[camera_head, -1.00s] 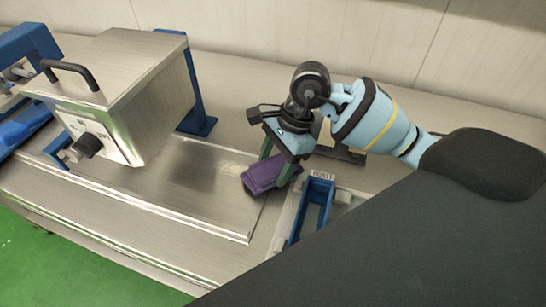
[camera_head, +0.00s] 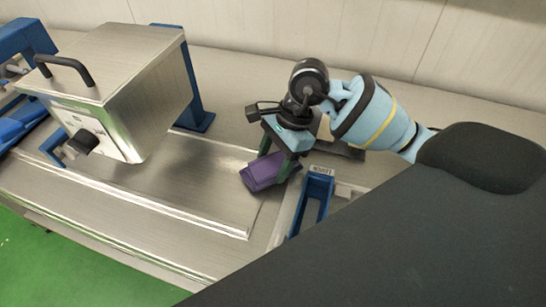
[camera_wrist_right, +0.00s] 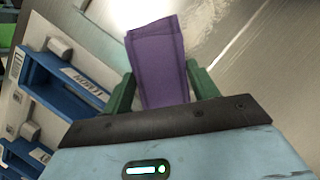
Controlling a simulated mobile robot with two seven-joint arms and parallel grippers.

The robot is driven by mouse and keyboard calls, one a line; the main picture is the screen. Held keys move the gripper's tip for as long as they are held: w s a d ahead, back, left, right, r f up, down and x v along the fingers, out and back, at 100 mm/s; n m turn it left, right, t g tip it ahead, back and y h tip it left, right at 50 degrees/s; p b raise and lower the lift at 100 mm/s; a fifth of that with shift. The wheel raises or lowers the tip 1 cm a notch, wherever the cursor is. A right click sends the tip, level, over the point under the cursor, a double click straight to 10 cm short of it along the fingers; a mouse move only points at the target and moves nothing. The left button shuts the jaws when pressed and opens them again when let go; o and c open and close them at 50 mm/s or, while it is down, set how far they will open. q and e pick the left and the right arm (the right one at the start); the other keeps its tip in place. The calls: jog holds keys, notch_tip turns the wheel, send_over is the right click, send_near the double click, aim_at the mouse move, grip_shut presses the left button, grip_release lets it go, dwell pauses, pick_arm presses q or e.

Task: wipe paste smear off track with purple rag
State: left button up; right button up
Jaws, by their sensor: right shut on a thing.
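The purple rag (camera_head: 262,172) is held in my right gripper (camera_head: 277,163), whose green fingers are shut on it. The rag is low over the right end of the metal track (camera_head: 205,212); I cannot tell whether it touches. In the right wrist view the rag (camera_wrist_right: 158,62) sticks out between the two fingers (camera_wrist_right: 160,88). A faint pale patch shows on the track just left of the rag, but I cannot tell whether it is paste or glare. The rag and gripper may hide part of the smear. My left gripper is not in view.
The wall (camera_head: 300,35) runs behind the bench. The track between kettle and rag is clear.

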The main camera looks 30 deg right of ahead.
aim_at(255, 161)
jog(key=shift+w, duration=0.1)
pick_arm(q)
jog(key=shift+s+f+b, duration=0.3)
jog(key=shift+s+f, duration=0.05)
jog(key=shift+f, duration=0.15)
pick_arm(e)
jog(key=shift+w+a, duration=1.3)
jog(key=shift+w, duration=0.05)
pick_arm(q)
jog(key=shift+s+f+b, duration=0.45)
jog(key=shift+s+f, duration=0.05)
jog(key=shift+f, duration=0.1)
pick_arm(e)
jog(key=shift+w+a+f, duration=0.1)
jog(key=shift+w+a, duration=1.15)
jog(key=shift+w, duration=0.2)
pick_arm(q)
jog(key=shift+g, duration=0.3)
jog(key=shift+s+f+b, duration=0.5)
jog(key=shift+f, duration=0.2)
pick_arm(e)
jog(key=shift+w+a+f, duration=0.15)
jog(key=shift+w+a, duration=1.1)
jog(key=shift+w, duration=0.15)
jog(key=shift+w+a, duration=0.1)
